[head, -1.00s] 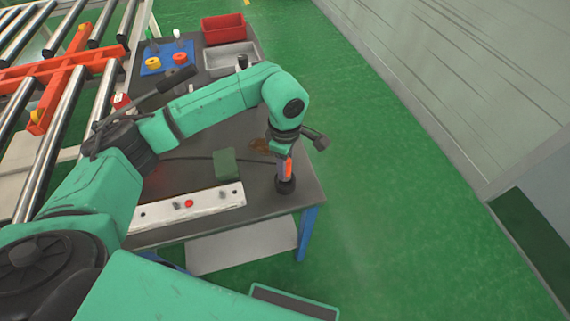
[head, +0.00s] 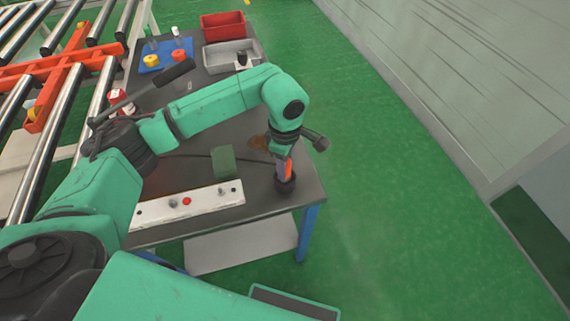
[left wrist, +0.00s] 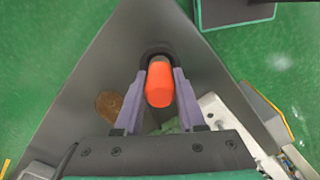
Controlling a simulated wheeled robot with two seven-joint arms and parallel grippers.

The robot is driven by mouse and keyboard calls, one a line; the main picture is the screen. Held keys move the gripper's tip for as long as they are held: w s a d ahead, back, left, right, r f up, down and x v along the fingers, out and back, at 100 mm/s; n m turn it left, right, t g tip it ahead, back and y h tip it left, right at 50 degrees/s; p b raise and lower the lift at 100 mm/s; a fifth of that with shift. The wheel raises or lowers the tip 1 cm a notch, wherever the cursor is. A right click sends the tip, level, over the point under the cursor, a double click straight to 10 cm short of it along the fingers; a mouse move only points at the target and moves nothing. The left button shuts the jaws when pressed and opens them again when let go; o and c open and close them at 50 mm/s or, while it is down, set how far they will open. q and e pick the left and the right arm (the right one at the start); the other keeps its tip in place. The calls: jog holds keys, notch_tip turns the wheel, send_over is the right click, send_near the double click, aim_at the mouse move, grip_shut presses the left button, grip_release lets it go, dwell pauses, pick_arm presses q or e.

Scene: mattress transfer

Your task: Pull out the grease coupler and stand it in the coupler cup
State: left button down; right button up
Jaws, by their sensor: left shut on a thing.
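My left gripper (head: 287,168) is at the table's near right corner, pointing down. It is shut on the orange grease coupler (head: 289,169), which stands about upright. In the left wrist view the coupler's orange end (left wrist: 159,83) shows between the two pale purple fingers. Directly below is the dark round coupler cup (head: 286,185), whose rim shows behind the coupler in the left wrist view (left wrist: 157,51). The coupler's lower end is hidden, so I cannot tell how deep it sits in the cup. My right gripper is out of view.
The dark table (head: 262,207) holds a white bar (head: 210,197) with a red button, a green block (head: 222,161), and a brown stain (head: 258,143). Farther back are a grey tray (head: 225,57), a red bin (head: 222,25) and a blue mat (head: 163,65). A roller conveyor (head: 50,150) runs along the left.

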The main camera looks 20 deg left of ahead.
pick_arm(q)
jog(key=shift+f+b, duration=1)
jog(key=shift+f, duration=0.15)
jog(key=shift+c, duration=2.1)
grip_release()
jog(key=shift+r, duration=0.15)
notch_tip(320, 180, up, 14)
jog(key=b, duration=0.2)
jog(key=shift+r, duration=0.25)
jog(key=shift+r, duration=0.1)
